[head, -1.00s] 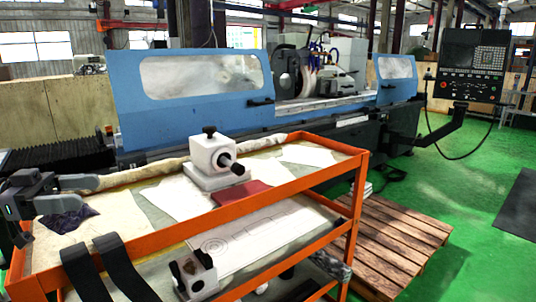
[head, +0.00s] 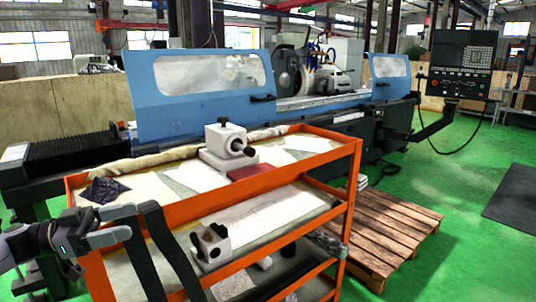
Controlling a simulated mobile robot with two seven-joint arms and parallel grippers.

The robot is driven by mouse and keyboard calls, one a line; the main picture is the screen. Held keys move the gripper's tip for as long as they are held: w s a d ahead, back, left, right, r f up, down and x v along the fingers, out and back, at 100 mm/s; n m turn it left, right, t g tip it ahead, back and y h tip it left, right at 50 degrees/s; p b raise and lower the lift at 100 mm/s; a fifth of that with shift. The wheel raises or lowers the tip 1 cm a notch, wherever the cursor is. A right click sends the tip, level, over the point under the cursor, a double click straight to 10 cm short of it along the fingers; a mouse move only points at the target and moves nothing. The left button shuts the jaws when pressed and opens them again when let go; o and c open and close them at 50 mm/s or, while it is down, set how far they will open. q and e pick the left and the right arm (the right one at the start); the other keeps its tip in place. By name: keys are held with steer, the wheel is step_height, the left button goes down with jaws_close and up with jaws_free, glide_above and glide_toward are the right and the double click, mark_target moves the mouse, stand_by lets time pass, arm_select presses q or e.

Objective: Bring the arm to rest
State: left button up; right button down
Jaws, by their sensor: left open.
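My left gripper (head: 108,226) is at the lower left in the head view, by the front left side of the orange cart (head: 250,190). Its two grey fingers are spread apart with nothing between them. My right gripper is not in view. On the cart's top shelf stands a white block fixture with a black knob (head: 224,145), beside a dark red book or pad (head: 250,172). A dark crumpled cloth (head: 104,190) lies at the shelf's left end, apart from the gripper.
The blue grinding machine (head: 190,118) stands behind the cart. A second white block (head: 212,246) sits on the lower shelf. Black straps (head: 140,265) hang at the cart's front. A wooden pallet (head: 385,235) lies to the right, with open green floor beyond.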

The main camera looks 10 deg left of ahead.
arm_select(q)
steer(key=s+d+f+n+t+y, duration=0.1)
steer(key=d+f+n+t+y, duration=0.2)
steer(key=d+f, duration=0.45)
steer(key=s+d+f+n+t+y, duration=0.1)
steer(key=d+f+n+t+y, duration=0.3)
steer(key=f, duration=0.7)
steer(key=s+d+f+n+g+y, duration=0.1)
steer(key=s+d+f+g+y, duration=0.2)
steer(key=s+f, duration=0.5)
steer(key=s+d+f+n+g+y, duration=0.2)
steer(key=s+d+f+g+y, duration=0.1)
steer(key=s+f, duration=0.5)
steer(key=shift+s+d+f+y, duration=0.15)
steer(key=shift+s+d+y, duration=0.15)
steer(key=shift+d+y, duration=0.4)
